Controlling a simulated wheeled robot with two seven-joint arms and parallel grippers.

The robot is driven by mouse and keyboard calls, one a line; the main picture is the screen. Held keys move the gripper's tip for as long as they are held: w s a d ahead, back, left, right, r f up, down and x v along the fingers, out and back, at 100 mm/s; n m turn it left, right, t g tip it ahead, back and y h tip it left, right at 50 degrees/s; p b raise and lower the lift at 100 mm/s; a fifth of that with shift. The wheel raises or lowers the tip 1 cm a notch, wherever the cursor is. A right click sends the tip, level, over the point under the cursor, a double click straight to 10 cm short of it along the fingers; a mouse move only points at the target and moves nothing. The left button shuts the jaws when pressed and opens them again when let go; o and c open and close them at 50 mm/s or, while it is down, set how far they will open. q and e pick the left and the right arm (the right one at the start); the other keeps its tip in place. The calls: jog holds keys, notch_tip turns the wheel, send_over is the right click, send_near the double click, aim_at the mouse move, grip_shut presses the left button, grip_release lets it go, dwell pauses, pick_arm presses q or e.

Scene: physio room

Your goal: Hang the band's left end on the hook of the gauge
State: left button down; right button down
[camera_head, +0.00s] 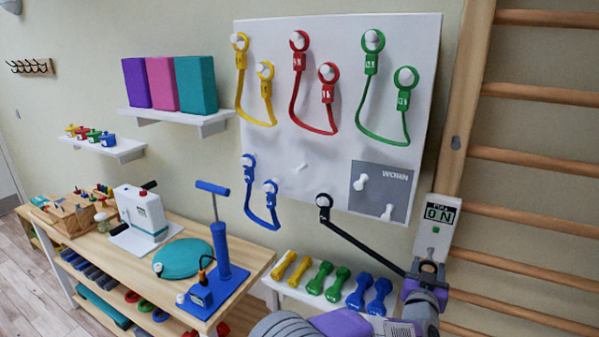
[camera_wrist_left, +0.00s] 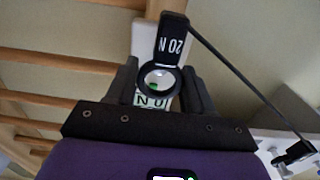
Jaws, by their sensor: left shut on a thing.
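The black band (camera_head: 362,246) runs from a black ring on a peg at the bottom of the white board down to my left gripper (camera_head: 427,268). My left gripper is shut on the band's near end, right below the gauge (camera_head: 440,214). In the left wrist view the end's black ring (camera_wrist_left: 160,78) and its "20 N" tag (camera_wrist_left: 174,42) show at the fingertips. The gauge is white, with a display reading 0 N, and is fixed by the wooden post. Its display shows just past the ring in the wrist view. My right gripper is not in view.
The white board (camera_head: 285,170) carries yellow, red, green and blue bands on pegs, and a grey "WORN" panel (camera_head: 379,191) with two bare pegs. Wall bars (camera_head: 535,155) stand at the right. Dumbbells (camera_head: 330,283) sit on a low shelf; a wooden table (camera_head: 110,262) stands left.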

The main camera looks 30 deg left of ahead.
aim_at(430, 256)
pick_arm(q)
jog(key=shift+w, duration=0.15)
dwell(0.5)
jog(key=shift+w, duration=0.5)
jog(key=shift+w, duration=0.1)
dwell(0.4)
jog(key=shift+w+p, duration=0.35)
jog(key=shift+p, duration=0.05)
jog(key=shift+w, duration=0.65)
jog(key=shift+w+p, duration=0.35)
jog(key=shift+w, duration=0.3)
jog(key=shift+f, duration=0.4)
